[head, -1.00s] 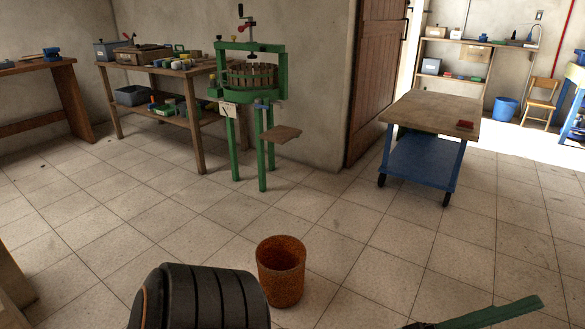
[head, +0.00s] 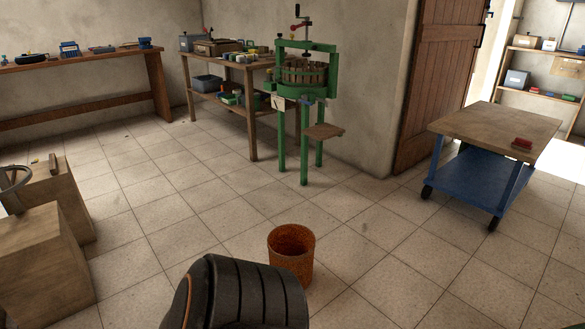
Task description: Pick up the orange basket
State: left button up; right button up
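The orange basket (head: 291,258) stands upright on the tiled floor near the bottom middle of the head view. It is round, rust-orange and open at the top, and its inside looks empty. A black ribbed part of my own arm shows in front of it at the bottom edge and covers a little of its lower left side. Neither of my grippers shows in the head view.
A green press (head: 303,100) stands behind the basket, beside a wooden shelf table (head: 255,140). A blue cart (head: 480,178) with a wooden top stands at right. Wooden blocks (head: 40,250) are at left. The floor around the basket is clear.

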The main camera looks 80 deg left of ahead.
aim_at(291, 247)
jog(key=i+u, duration=0.5)
jog(key=i+l+u, duration=0.15)
jog(key=i+u, duration=0.55)
jog(key=u, duration=0.15)
jog(key=i+l+u, duration=0.1)
jog(key=i+u, duration=0.2)
jog(key=u, duration=0.15)
jog(key=i+l+u, duration=0.2)
jog(key=u, duration=0.2)
jog(key=i+u, duration=0.15)
jog(key=u, duration=0.3)
jog(key=i+l+u, duration=0.15)
jog(key=u, duration=0.3)
jog(key=i+l+u, duration=0.1)
jog(key=u, duration=0.35)
jog(key=i+l+u, duration=0.1)
jog(key=u, duration=0.3)
jog(key=i+l+u, duration=0.2)
jog(key=u, duration=0.15)
jog(key=i+l+u, duration=0.15)
jog(key=u, duration=0.25)
jog(key=i+l+u, duration=0.2)
jog(key=i, duration=0.3)
jog(key=l, duration=0.1)
